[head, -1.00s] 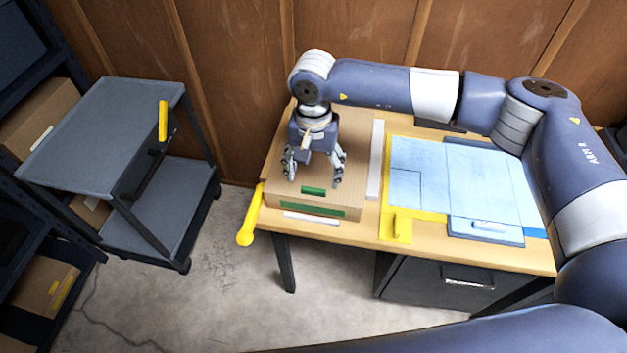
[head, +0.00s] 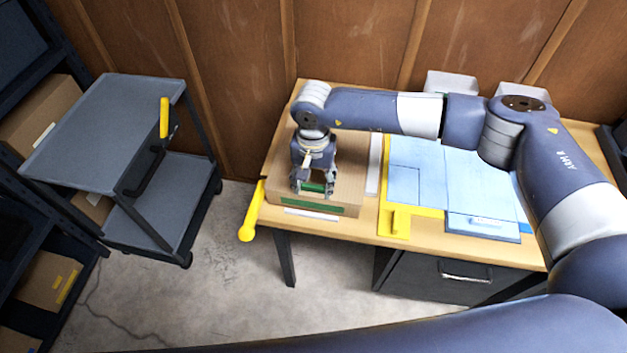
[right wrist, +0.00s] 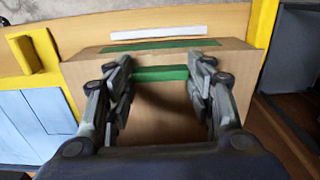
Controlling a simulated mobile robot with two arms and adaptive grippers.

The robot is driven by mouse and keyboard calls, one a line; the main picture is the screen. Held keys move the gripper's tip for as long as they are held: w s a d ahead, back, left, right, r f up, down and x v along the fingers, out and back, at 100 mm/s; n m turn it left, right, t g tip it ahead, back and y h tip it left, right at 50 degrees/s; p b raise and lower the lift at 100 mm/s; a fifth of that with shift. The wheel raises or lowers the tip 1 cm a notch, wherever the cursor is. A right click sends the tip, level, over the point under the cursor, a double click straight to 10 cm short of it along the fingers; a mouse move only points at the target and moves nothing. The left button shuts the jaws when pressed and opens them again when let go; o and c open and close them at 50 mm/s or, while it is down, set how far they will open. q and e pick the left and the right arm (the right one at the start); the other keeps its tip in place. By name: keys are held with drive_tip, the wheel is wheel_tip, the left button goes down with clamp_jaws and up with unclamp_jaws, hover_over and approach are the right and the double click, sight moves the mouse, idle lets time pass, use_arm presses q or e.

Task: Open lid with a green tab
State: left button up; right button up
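The cardboard box (head: 345,185) sits on the left end of the wooden table. The green tab (head: 313,187) stands on its lid, near the front edge. My right gripper (head: 313,189) points down over the lid, with one finger at each end of the tab. In the right wrist view the tab (right wrist: 160,73) spans the gap between the fingers (right wrist: 162,78), and the fingers look shut on its ends. The lid (right wrist: 160,105) lies flat and looks closed. My left gripper is not in view.
A wider green strip (head: 310,206) runs along the box's front. Blue sheets (head: 430,175) and a yellow frame (head: 395,224) cover the table's middle. A yellow handle (head: 249,225) sticks out at its left edge. A grey cart (head: 100,130) stands left, across clear floor.

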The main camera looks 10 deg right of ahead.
drive_tip(key=w+d+r+b, duration=0.1)
drive_tip(key=w+r, duration=0.2)
drive_tip(key=r, duration=0.6)
drive_tip(key=w+d+r+g+b, duration=0.1)
drive_tip(key=w+r, duration=0.3)
drive_tip(key=r, duration=0.4)
drive_tip(key=shift+d+r, duration=0.2)
drive_tip(key=shift+r, duration=0.15)
drive_tip(key=shift+w+d+r, duration=0.15)
drive_tip(key=shift+w+r, duration=0.25)
drive_tip(key=shift+r, duration=0.05)
